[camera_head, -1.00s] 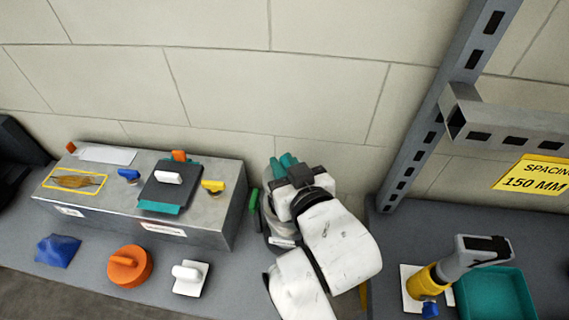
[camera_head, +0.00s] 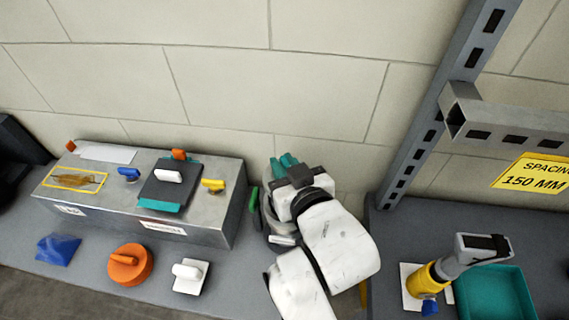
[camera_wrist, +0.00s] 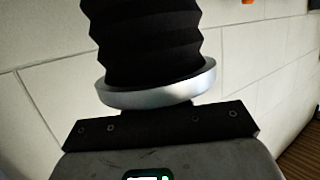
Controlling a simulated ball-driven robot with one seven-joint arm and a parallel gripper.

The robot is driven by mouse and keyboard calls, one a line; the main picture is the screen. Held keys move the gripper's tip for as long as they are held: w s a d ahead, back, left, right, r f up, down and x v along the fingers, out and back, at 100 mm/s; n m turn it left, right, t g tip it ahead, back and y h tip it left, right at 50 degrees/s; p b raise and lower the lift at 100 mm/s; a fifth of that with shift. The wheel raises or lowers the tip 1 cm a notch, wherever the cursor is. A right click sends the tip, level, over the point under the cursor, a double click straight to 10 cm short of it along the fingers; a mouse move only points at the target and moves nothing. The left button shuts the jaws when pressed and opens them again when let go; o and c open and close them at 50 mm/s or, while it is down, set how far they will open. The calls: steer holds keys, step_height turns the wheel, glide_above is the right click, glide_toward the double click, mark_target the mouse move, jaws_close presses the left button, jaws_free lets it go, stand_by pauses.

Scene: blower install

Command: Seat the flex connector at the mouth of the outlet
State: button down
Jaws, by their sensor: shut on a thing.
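The flex connector, a black ribbed bellows (camera_wrist: 140,45) with a silver collar (camera_wrist: 158,86), fills the upper middle of the wrist view, right in front of my gripper's dark palm. In the head view my gripper (camera_head: 288,167) is at the right end of the metal box, with its teal fingers toward the wall. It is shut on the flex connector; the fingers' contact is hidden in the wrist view. A grey rounded part shows beside and below my gripper, mostly covered by my arm. I cannot make out the outlet's mouth or whether the connector touches it.
The metal box (camera_head: 210,225) carries a dark panel with a white handle (camera_head: 168,176) and small colored knobs. An orange round knob (camera_head: 129,265), a blue piece (camera_head: 58,249) and a white-handled plate (camera_head: 191,277) lie in front. A teal tray (camera_head: 490,300) and grey post (camera_head: 440,110) stand right.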

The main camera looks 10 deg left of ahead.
steer(key=shift+f+b, duration=1.05)
steer(key=shift+f, duration=0.55)
steer(key=c, duration=1)
jaws_free()
steer(key=shift+f, duration=0.1)
steer(key=shift+s, duration=0.1)
steer(key=v, duration=1)
steer(key=shift+s+d+b, duration=0.15)
steer(key=shift+s+b, duration=0.1)
steer(key=shift+b, duration=0.15)
